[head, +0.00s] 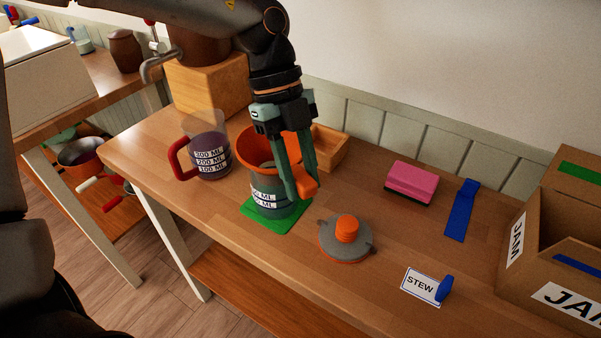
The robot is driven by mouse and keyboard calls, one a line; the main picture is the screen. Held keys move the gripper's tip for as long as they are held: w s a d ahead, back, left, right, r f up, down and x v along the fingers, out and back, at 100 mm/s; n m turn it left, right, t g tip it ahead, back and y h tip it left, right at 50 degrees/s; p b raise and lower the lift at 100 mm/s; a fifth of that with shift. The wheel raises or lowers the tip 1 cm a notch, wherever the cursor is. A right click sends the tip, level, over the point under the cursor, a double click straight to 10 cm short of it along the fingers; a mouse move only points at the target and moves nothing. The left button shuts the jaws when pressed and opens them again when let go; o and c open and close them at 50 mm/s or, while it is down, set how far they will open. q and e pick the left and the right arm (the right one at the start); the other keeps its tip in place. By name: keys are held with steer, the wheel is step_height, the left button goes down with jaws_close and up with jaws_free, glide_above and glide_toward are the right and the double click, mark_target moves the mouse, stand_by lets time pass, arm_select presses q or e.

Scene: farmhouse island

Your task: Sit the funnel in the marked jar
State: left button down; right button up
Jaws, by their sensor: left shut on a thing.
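The orange funnel (257,146) has a wide round mouth. It is at the top of a clear jar (268,206) with white ML labels, which stands on a green square mat (250,218). My left gripper (300,190) comes down from above and is shut on the funnel at its right side, partly covering it. The funnel's lower end is hard to make out, so I cannot tell whether it rests on the jar's rim. My right gripper is not in view.
A clear measuring jug (211,160) with a red handle stands left of the jar. A grey and orange lid (346,240), a STEW card (420,284), a pink sponge (411,181) and a JAM box (560,250) are to the right. A wooden tray (330,146) is behind.

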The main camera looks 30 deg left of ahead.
arm_select(q)
steer(key=shift+s+f, duration=0.1)
steer(key=shift+f, duration=0.05)
steer(key=c, duration=0.5)
jaws_free()
steer(key=shift+o, duration=0.4)
steer(key=o, duration=0.4)
